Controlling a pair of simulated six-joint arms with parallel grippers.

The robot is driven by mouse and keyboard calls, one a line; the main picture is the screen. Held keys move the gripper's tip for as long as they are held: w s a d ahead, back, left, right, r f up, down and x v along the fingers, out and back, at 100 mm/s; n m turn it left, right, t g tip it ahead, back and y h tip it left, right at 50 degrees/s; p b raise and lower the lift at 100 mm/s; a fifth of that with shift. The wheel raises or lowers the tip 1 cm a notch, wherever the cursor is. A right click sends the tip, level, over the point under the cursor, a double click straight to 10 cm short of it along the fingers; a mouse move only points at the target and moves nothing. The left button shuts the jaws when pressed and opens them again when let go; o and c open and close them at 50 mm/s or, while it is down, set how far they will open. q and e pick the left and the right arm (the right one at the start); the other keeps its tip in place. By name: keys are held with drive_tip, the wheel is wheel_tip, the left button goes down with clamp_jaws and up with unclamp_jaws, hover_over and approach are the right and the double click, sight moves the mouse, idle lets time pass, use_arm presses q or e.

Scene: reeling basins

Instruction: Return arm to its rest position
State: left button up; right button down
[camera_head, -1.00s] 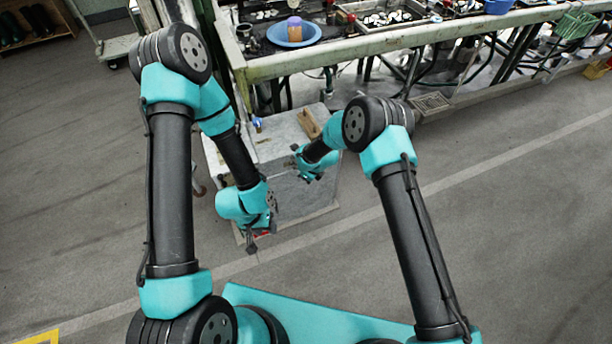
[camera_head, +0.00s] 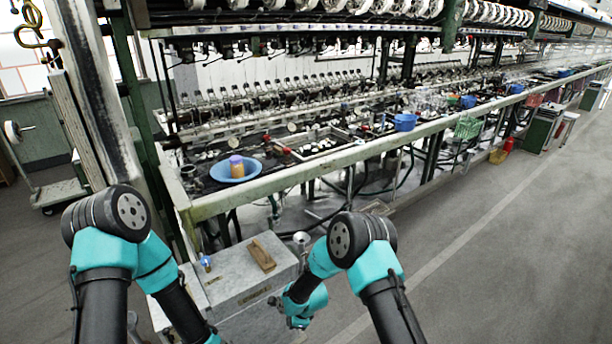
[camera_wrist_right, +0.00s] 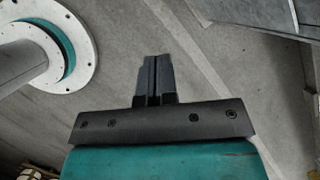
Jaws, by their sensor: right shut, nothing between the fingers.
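My right arm bends down from its elbow, and its gripper (camera_head: 274,302) is small and partly hidden beside the grey box (camera_head: 236,272) in the head view. In the right wrist view the right gripper's fingers (camera_wrist_right: 155,80) are together with nothing between them, above bare grey floor. My left arm reaches down past the left side of the box. Its wrist runs off the bottom edge of the head view, so the left gripper is out of sight.
The box has a wooden handle (camera_head: 262,255) and a blue tap (camera_head: 206,262). The floor (camera_head: 480,270) at right is open.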

drive_tip(key=s+d+r+n, duration=0.3)
drive_tip(key=s+d+n, duration=0.4)
drive_tip(key=s+d, duration=0.5)
drive_tip(key=s+d+r+n, duration=0.3)
drive_tip(key=s+d+n, duration=0.5)
drive_tip(key=s+d, duration=0.4)
drive_tip(key=d, duration=0.3)
drive_tip(key=shift+d, duration=0.2)
